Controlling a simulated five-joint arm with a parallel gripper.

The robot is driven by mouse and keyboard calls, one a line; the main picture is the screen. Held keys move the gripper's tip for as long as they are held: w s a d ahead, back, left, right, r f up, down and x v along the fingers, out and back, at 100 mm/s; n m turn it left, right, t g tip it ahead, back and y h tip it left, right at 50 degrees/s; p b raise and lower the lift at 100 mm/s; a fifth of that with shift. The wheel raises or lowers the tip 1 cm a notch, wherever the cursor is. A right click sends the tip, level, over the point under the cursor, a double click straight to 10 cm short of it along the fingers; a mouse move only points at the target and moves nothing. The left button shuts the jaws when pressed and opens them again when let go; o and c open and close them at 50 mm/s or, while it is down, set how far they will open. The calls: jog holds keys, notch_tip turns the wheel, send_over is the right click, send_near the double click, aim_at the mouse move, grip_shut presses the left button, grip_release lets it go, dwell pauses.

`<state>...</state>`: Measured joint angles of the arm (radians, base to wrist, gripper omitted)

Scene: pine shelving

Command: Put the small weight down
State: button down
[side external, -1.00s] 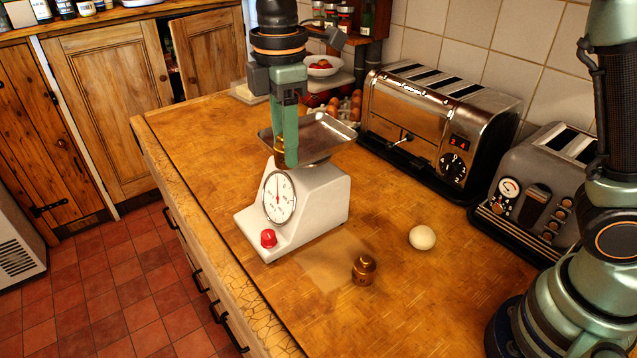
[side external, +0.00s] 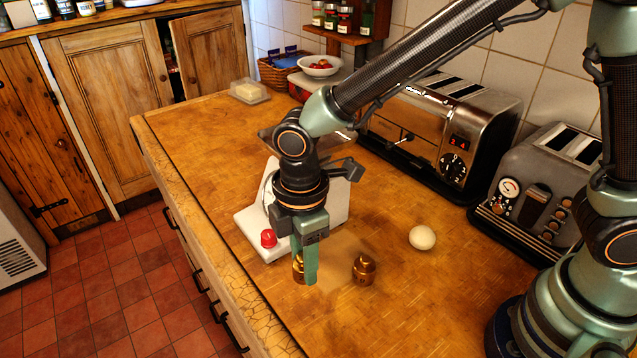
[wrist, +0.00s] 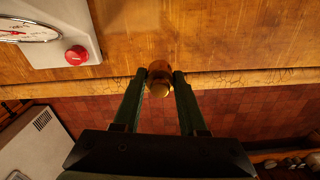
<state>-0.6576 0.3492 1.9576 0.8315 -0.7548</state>
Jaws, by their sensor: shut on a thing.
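My gripper (side external: 304,262) points down and is shut on a small brass weight (side external: 298,267), which is partly hidden by a finger. The wrist view shows this weight (wrist: 159,78) between the two fingertips, in line with the counter's front edge. I cannot tell how high it is above the counter. A second, larger-looking brass weight (side external: 364,270) stands upright on the wooden counter, just right of my gripper. The white kitchen scale (side external: 262,236) stands behind my gripper, its dial hidden by my arm in the side view; its metal pan (side external: 270,137) shows only in part.
A white egg (side external: 422,238) lies to the right on the counter (side external: 420,310). A chrome toaster (side external: 440,115) and a grey toaster (side external: 540,185) stand along the wall. The counter drops off at its front edge (wrist: 240,80), beside the held weight in the wrist view.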

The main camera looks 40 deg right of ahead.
aim_at(306, 306)
notch_tip(306, 306, down, 9)
jog(key=shift+r, duration=0.1)
dwell(0.3)
jog(key=shift+c, duration=2.3)
grip_release()
notch_tip(306, 306, up, 12)
jog(key=shift+f, duration=0.1)
jog(key=d+r+m+t, duration=0.2)
jog(key=d+r+m, duration=0.2)
jog(key=d, duration=0.4)
jog(key=s+d+r+m+t, duration=0.1)
jog(key=d+r+m, duration=0.3)
jog(key=d+m, duration=0.2)
jog(key=s+d+r+m+t, duration=0.1)
jog(key=d+r+m, duration=0.3)
jog(key=d, duration=0.6)
jog(key=shift+s+m+t, duration=0.25)
jog(key=shift+m+t, duration=0.55)
jog(key=shift+m, duration=0.3)
